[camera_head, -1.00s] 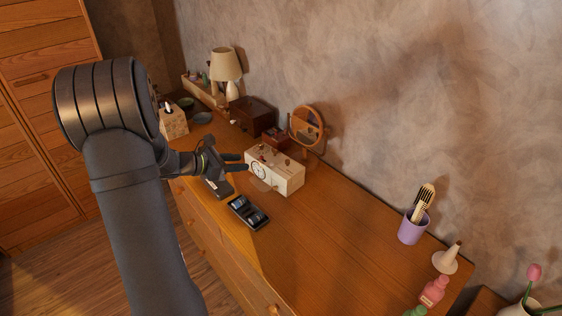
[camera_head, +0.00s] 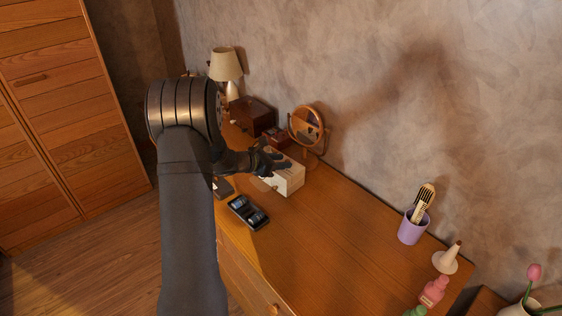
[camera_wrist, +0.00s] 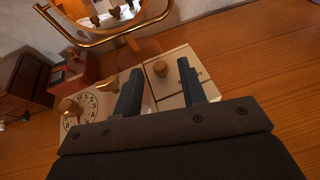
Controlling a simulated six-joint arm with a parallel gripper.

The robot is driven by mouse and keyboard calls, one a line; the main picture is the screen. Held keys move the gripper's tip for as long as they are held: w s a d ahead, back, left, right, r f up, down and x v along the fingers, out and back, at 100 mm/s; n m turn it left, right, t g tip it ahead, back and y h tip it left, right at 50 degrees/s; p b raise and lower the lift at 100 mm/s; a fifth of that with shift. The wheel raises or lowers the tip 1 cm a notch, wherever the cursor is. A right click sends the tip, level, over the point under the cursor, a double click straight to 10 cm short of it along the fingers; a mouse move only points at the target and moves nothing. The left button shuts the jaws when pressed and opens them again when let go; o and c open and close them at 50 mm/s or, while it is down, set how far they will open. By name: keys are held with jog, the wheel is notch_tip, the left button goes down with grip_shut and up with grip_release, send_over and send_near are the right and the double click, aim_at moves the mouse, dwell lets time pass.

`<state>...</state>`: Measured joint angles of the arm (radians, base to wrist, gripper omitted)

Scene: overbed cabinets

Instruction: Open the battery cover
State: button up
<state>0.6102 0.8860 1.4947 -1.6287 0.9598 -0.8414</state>
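A cream box-shaped clock (camera_head: 290,184) stands on the wooden dresser. In the wrist view its round dial (camera_wrist: 80,112) shows at the left. My gripper (camera_head: 280,161) is above the clock. The gripper body hides the near part of the clock.
A round mirror (camera_head: 306,124) and a dark wooden box (camera_head: 252,115) stand behind the clock. A black tray (camera_head: 235,205) with shiny items lies in front. A purple cup (camera_head: 413,228) with a brush stands far right. The dresser top (camera_head: 345,220) between is clear.

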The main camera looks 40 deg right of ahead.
jog(key=shift+d, duration=0.25)
grip_shut()
jog(key=s, duration=0.6)
jog(key=shift+s+d, duration=0.15)
jog(key=shift+d, duration=0.15)
grip_release()
